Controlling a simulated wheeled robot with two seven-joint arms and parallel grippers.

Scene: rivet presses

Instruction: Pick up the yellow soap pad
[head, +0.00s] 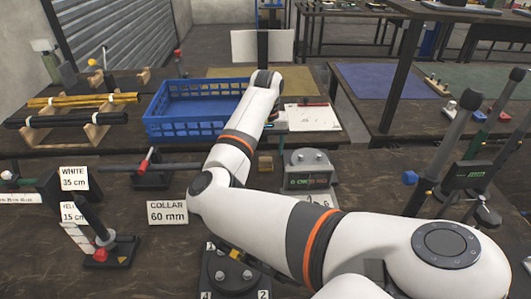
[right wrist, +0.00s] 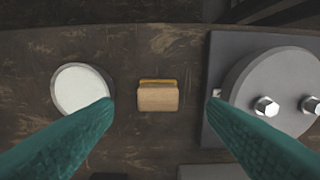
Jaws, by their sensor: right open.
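A small tan block with a yellow layer along its far edge, apparently the yellow soap pad (right wrist: 158,83), lies on the dark worn tabletop in the right wrist view. In the head view a small tan block (head: 265,161) shows just right of my right forearm. My right gripper (right wrist: 158,103) is open and empty. Its two green fingers come in from the lower corners, with their tips spread left and right of the block, apart from it. In the head view my right arm hides most of the gripper. My left gripper is not in view.
A grey device with round knobs (right wrist: 275,85) stands close to the right fingertip; the head view shows a similar device (head: 308,170). A white round disc (right wrist: 80,88) is by the left fingertip. A blue crate (head: 190,125) and a COLLAR sign (head: 167,212) are left of my arm.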

